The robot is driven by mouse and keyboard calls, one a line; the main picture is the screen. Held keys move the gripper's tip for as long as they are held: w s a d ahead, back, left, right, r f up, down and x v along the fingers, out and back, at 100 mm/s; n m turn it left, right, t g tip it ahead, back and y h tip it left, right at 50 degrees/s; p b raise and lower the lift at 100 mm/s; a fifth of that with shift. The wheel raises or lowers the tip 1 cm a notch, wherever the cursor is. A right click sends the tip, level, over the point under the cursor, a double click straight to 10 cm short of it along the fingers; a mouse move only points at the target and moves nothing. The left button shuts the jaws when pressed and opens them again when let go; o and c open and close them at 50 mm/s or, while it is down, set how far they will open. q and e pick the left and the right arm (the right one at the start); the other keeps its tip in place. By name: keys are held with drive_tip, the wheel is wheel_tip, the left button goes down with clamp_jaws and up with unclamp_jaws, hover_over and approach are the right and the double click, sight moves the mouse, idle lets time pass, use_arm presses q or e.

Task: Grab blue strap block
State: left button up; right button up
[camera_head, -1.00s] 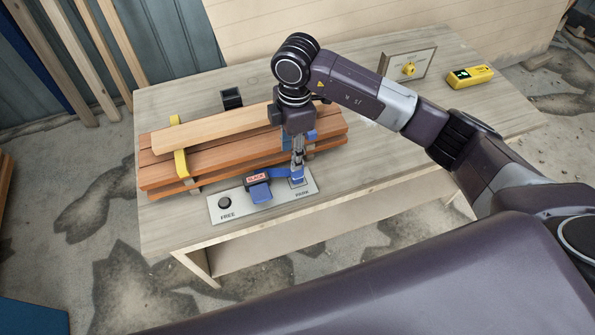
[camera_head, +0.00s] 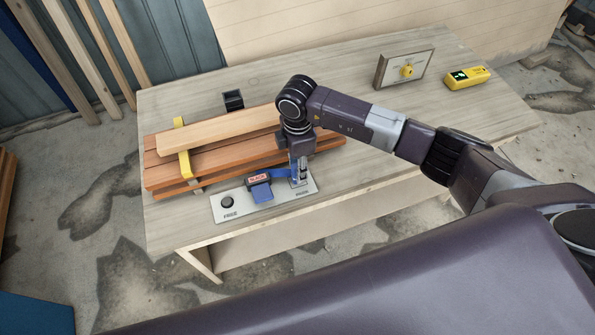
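The blue strap block (camera_head: 293,180) is at the PARK end of a pale plate (camera_head: 236,207) on the table, largely hidden by my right gripper. A blue strap runs from it to a dark piece with a red-and-white SLACK label (camera_head: 258,179), with a blue tab (camera_head: 261,192) hanging in front. My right gripper (camera_head: 300,180) points down at the PARK end, its fingers low around or just in front of the block. I cannot tell whether the fingers are closed on it. My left gripper is not in view.
A black open box (camera_head: 233,99), a framed panel with a yellow knob (camera_head: 406,70) and a yellow device (camera_head: 466,77) stand farther back. The right side of the table (camera_head: 400,165) is clear.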

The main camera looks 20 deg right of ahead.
clamp_jaws()
drive_tip(key=shift+r, duration=0.1)
